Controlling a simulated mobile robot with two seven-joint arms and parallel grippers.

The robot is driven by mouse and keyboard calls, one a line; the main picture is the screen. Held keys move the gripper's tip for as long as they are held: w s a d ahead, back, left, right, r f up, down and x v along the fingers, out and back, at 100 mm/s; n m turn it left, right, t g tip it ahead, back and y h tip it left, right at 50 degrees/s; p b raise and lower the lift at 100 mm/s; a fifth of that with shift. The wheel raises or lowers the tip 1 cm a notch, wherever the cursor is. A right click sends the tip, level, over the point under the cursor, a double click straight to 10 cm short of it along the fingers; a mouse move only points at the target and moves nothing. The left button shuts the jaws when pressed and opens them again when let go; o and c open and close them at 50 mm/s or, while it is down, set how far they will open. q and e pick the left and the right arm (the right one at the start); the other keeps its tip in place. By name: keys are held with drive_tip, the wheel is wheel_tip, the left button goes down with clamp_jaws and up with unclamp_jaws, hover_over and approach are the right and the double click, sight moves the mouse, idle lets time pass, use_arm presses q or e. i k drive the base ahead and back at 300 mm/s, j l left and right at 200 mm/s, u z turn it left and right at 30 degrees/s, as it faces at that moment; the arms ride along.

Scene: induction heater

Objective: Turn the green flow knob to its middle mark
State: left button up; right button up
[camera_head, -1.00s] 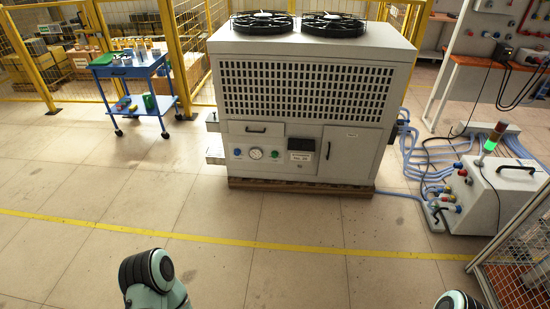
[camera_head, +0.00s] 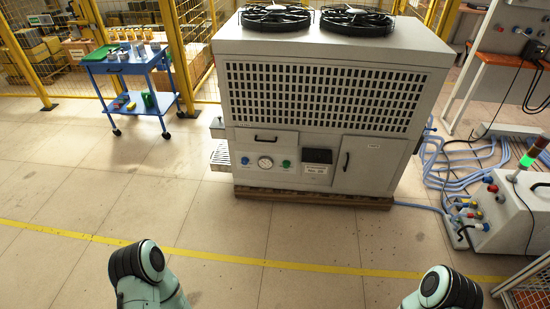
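A small green knob (camera_head: 286,164) sits on the lower front panel of the large grey cabinet (camera_head: 300,207), right of a round white gauge (camera_head: 265,163). A blue knob (camera_head: 245,161) is left of the gauge. The knob's marks and pointer are too small to read. Parts of both my arms show at the bottom edge, well short of the cabinet with floor between. Neither of my grippers is in view.
The cabinet stands on a wooden pallet (camera_head: 310,196). A blue cart (camera_head: 130,65) is at the left, and a white box (camera_head: 515,215) with coloured fittings and a signal light is at the right. Blue hoses (camera_head: 440,165) lie between cabinet and box. The floor in front is clear.

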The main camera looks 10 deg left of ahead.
sight(286, 164)
drive_tip(key=i+j+u, duration=0.1)
drive_tip(key=i+j, duration=0.15)
drive_tip(key=i, duration=0.3)
drive_tip(key=i+j+u, duration=0.1)
drive_tip(key=i, duration=0.5)
drive_tip(key=i+j+u, duration=0.1)
drive_tip(key=i+j, duration=0.2)
drive_tip(key=i, duration=0.3)
drive_tip(key=i+j+u, duration=0.15)
drive_tip(key=i, duration=0.4)
